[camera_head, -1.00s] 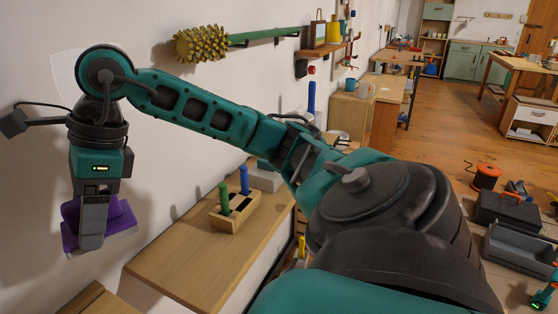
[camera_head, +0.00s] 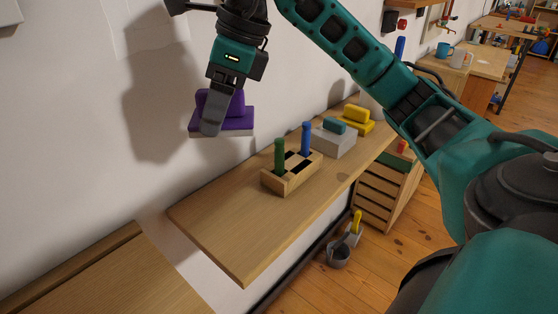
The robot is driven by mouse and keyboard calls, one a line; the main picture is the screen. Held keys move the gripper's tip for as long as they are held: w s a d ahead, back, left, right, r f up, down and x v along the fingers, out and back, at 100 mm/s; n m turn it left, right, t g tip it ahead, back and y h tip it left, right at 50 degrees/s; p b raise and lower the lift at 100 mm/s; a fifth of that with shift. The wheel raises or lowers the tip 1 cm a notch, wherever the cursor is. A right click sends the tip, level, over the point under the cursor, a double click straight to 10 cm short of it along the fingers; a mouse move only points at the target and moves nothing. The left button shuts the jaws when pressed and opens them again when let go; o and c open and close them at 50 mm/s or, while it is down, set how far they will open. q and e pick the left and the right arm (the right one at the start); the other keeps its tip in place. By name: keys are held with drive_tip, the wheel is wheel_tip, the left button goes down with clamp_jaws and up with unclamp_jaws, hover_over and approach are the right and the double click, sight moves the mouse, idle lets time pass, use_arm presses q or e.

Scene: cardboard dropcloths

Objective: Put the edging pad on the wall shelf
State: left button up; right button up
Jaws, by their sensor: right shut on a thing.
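The edging pad (camera_head: 237,124) is purple with a pale underside and a raised purple grip. My right gripper (camera_head: 212,122) points down and is shut on the pad's grip, holding it level in the air in front of the white wall. The wall shelf (camera_head: 235,225) is a light wooden board below and to the right of the pad, and a clear gap shows between them. The shelf's near left end is bare. The gripper's finger hides part of the pad. My left gripper is out of view.
On the shelf stand a wooden holder (camera_head: 278,182) with green and blue handles, a grey block with a teal top (camera_head: 334,141) and a yellow pad (camera_head: 357,116). Another wooden surface (camera_head: 110,280) lies at lower left. A grey pot (camera_head: 338,256) is below the shelf.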

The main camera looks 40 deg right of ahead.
drive_tip(key=b, duration=0.4)
hover_over(225, 216)
drive_tip(key=s+d, duration=0.1)
wheel_tip(225, 216, down, 15)
drive_tip(key=shift+r, duration=0.1)
drive_tip(key=shift+f+b, duration=0.45)
drive_tip(key=shift+f, duration=2.1)
drive_tip(key=shift+f, duration=0.2)
drive_tip(key=o, duration=1.1)
drive_tip(key=shift+c, duration=0.2)
drive_tip(key=shift+r, duration=0.15)
